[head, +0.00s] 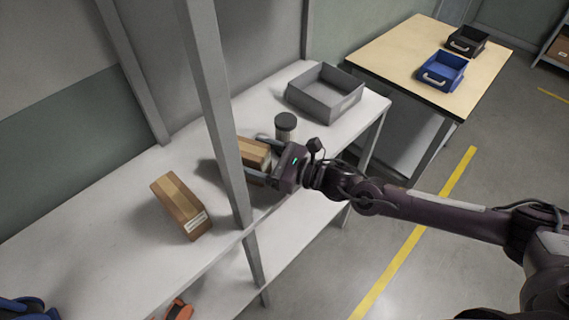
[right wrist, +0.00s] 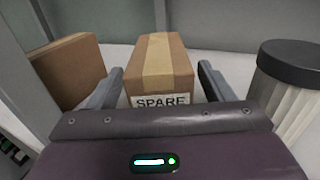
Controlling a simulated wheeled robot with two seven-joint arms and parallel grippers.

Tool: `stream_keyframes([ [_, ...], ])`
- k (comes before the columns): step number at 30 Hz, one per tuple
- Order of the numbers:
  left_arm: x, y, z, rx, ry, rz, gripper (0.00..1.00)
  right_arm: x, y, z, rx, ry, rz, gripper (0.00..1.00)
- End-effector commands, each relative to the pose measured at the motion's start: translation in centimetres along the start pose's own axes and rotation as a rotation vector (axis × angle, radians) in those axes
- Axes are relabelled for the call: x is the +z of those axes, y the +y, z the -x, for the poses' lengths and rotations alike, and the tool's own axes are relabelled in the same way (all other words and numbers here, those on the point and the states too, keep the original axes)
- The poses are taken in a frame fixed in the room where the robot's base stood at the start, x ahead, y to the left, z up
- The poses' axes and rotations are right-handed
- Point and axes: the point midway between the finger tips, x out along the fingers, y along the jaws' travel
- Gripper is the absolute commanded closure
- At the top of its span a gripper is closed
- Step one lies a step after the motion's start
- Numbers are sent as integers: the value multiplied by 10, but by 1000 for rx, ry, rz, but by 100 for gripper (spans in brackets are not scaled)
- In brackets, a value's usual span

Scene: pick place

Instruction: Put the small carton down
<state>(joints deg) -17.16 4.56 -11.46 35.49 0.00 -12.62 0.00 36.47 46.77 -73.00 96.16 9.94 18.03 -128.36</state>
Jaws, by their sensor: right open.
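A small brown carton (head: 256,152) with a paler tape strip is at my right gripper on the white shelf, partly hidden by the grey post and the gripper. In the right wrist view this carton (right wrist: 160,62) shows a "SPARE" label and lies between the two fingers. My right gripper (right wrist: 160,76) is open, with a finger on each side and a visible gap to the carton. It appears to rest on the shelf. My left gripper is not in view.
Another brown carton (head: 181,205) lies left of the post (head: 215,110). A dark-lidded jar (head: 286,124) stands close beside my right gripper. A grey bin (head: 325,92) is behind it. Blue (head: 441,72) and black (head: 467,42) bins sit on the wooden table (head: 395,50).

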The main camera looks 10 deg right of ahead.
Motion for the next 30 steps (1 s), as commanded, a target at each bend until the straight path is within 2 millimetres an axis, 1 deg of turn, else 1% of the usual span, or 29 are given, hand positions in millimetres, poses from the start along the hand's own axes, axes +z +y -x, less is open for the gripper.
stream_keyframes([
  [1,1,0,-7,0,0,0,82,-4,-1,13,-2,2,2,26],
  [6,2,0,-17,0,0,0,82,-5,-1,50,-2,4,0,26],
  [12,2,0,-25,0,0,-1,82,-3,0,81,-1,1,0,26],
  [15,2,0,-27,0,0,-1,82,-2,0,89,0,0,-1,26],
  [18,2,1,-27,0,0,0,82,0,0,93,0,-1,0,26],
  [30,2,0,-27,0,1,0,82,0,0,94,0,-1,0,26],
])
